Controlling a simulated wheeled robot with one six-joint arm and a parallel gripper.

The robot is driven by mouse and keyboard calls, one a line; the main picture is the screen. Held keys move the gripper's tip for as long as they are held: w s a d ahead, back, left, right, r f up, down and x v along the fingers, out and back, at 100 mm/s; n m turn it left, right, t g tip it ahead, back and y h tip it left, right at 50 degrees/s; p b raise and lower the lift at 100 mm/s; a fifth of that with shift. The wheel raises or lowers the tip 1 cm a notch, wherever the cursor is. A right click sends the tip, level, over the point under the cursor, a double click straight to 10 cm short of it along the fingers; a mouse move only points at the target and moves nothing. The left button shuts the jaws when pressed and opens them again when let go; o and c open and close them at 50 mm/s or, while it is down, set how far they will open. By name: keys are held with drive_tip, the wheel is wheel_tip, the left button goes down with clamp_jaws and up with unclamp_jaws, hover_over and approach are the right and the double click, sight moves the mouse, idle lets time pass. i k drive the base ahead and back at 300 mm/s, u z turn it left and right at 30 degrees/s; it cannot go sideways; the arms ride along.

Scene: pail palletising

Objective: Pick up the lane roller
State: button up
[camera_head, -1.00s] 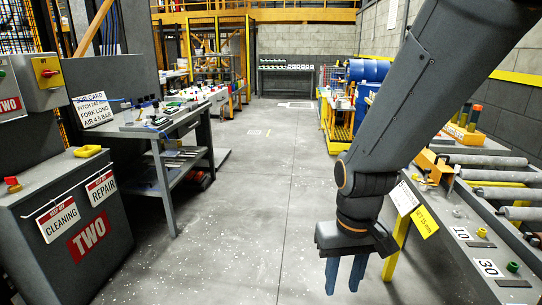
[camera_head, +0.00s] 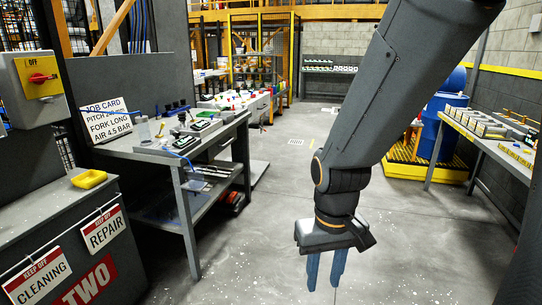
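I cannot make out a lane roller in the current view. My gripper (camera_head: 325,284) hangs from my arm with its blue fingers pointing down, over the bare floor in the middle right of the picture. The fingers stand apart with a gap between them, and nothing shows in the gap. The gripper touches nothing.
A grey workbench (camera_head: 209,143) with tools and a job card (camera_head: 105,119) stands at left, behind a cabinet (camera_head: 66,225) marked TWO. A blue drum (camera_head: 441,121) stands on a yellow pallet (camera_head: 416,170) at right, near a side table (camera_head: 497,151). The central floor is clear.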

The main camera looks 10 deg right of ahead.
sight(473, 124)
drive_tip(key=i, duration=1.95)
drive_tip(key=z, duration=0.7)
drive_tip(key=i, duration=1.75)
drive_tip(key=z, duration=1.35)
drive_tip(key=i, duration=1)
drive_tip(key=z, duration=0.35)
